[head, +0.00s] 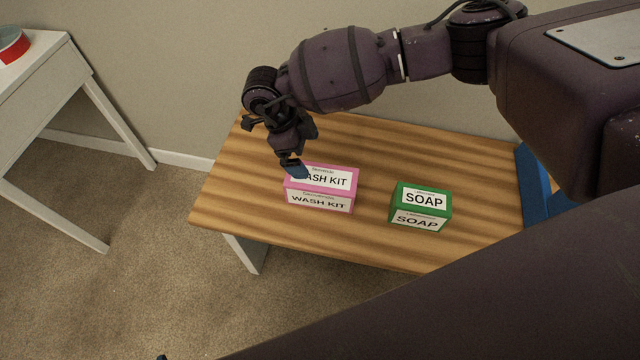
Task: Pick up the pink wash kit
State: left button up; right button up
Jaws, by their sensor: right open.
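The pink wash kit (320,189) is a box with white labels reading "WASH KIT" on its top and front. It sits on the left-middle part of a wooden table (245,200). My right gripper (294,170) is open, pointing down at the box's back left corner. Its blue fingertip covers the first letter of the top label. I cannot tell whether it touches the box. A small dark blue tip at the bottom edge looks like part of my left gripper (162,357); its jaws are not visible.
A green soap box (421,206) stands right of the wash kit, with a gap between them. A blue object (536,185) lies at the table's right end. A white table (45,65) with a red and teal round item (12,45) stands at left. The wall is close behind the wooden table.

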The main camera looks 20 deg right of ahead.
send_over(321, 177)
jog(key=a, duration=0.2)
jog(key=f, duration=0.2)
jog(key=w+f, duration=0.1)
jog(key=f, duration=0.1)
jog(key=shift+d+f+b, duration=0.15)
jog(key=shift+b, duration=0.25)
jog(key=shift+s+d+f, duration=0.15)
jog(key=shift+d+f, duration=0.1)
jog(key=shift+f, duration=0.4)
jog(key=b+x, duration=0.1)
jog(key=x, duration=0.3)
jog(key=shift+f+b, duration=0.25)
jog(key=shift+b, duration=0.05)
jog(key=shift+f, duration=0.15)
jog(key=c, duration=0.8)
